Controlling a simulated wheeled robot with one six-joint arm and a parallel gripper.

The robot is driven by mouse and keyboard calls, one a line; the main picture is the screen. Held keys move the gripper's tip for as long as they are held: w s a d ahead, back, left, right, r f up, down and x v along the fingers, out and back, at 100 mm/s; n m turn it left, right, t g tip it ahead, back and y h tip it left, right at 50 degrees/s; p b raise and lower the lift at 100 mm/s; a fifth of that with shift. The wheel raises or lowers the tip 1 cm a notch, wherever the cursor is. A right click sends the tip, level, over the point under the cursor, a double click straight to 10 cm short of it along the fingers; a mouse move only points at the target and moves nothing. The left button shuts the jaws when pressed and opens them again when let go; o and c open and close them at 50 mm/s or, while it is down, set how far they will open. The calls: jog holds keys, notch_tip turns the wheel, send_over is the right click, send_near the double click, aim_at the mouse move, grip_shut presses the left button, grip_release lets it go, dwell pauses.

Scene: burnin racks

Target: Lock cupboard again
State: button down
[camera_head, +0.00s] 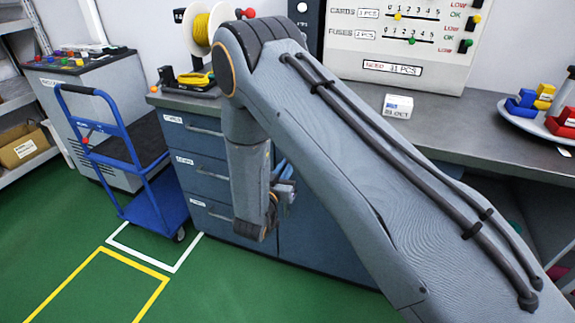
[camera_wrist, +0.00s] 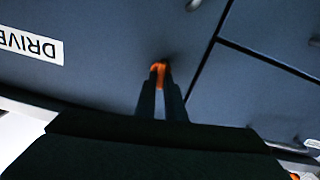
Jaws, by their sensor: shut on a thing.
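The cupboard (camera_head: 325,240) is the blue-grey door under the bench, right of the drawers and partly hidden behind my arm. In the wrist view its door (camera_wrist: 95,60) fills the left, with a white label (camera_wrist: 28,46) starting "DRIVE". My gripper (camera_wrist: 160,95) is shut on a small orange key (camera_wrist: 159,68) against the door face, near its edge. A dark spot shows at the key's tip; whether the key is fully in the lock I cannot tell. In the head view my gripper (camera_head: 284,187) is mostly hidden behind my arm.
Blue drawers (camera_head: 200,175) adjoin the cupboard on the left. A blue trolley (camera_head: 157,200) stands further left on the green floor. The front floor is clear.

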jog(key=shift+w+a+f+n+p, duration=0.15)
jog(key=shift+n+p, duration=0.2)
jog(key=shift+n, duration=2.35)
jog(key=shift+a+f+n+p, duration=0.2)
jog(key=shift+n+p, duration=0.1)
jog(key=shift+n, duration=2.4)
jog(key=shift+w+a+f+n+p, duration=0.15)
jog(key=shift+n+p, duration=0.2)
jog(key=shift+n, duration=2.35)
jog(key=shift+s, duration=0.1)
jog(key=c, duration=1.8)
grip_release()
jog(key=shift+c, duration=0.2)
jog(key=b+v, duration=0.1)
jog(key=v, duration=0.6)
jog(key=shift+s, duration=0.4)
jog(key=shift+a, duration=0.1)
